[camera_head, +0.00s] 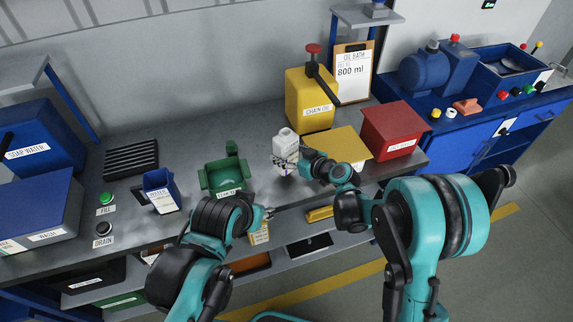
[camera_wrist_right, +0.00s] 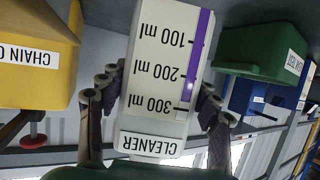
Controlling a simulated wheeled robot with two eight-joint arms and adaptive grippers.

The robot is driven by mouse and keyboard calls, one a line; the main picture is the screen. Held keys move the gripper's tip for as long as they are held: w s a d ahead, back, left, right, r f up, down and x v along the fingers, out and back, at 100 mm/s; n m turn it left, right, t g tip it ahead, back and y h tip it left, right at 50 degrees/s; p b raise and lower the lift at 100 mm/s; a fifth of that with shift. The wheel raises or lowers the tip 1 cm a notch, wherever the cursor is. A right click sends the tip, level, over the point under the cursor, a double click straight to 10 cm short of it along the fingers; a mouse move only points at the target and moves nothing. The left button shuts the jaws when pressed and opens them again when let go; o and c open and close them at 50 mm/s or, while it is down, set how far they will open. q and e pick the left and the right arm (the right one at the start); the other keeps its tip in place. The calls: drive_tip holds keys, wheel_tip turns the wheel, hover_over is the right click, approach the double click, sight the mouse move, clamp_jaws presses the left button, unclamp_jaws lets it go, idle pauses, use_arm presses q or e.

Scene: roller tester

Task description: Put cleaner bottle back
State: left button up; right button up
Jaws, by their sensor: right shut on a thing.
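The white cleaner bottle (camera_head: 286,141) stands out above the middle of the bench in the head view. In the right wrist view the bottle (camera_wrist_right: 166,75) fills the centre, with a purple level strip, ml marks and a CLEANER label. My right gripper (camera_head: 284,165) is shut on it, with a finger on each side (camera_wrist_right: 160,105). The green holder (camera_head: 222,178) is left of the bottle, and its label is only partly readable; a green block (camera_wrist_right: 262,50) shows in the wrist view. My left gripper (camera_head: 268,212) is near the bench's front edge; its finger opening is unclear.
The yellow chain oil container (camera_head: 308,100) stands behind and right of the bottle. A yellow panel (camera_head: 338,146) and a red box (camera_head: 392,129) are further right. A small blue bin (camera_head: 160,189) is left of the green holder. Bare bench (camera_head: 190,150) lies behind the holder.

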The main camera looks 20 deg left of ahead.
sight(287, 161)
drive_tip(key=shift+f+b, duration=0.7)
drive_tip(key=shift+f, duration=1.2)
drive_tip(key=shift+f, duration=0.1)
drive_tip(key=o, duration=1.9)
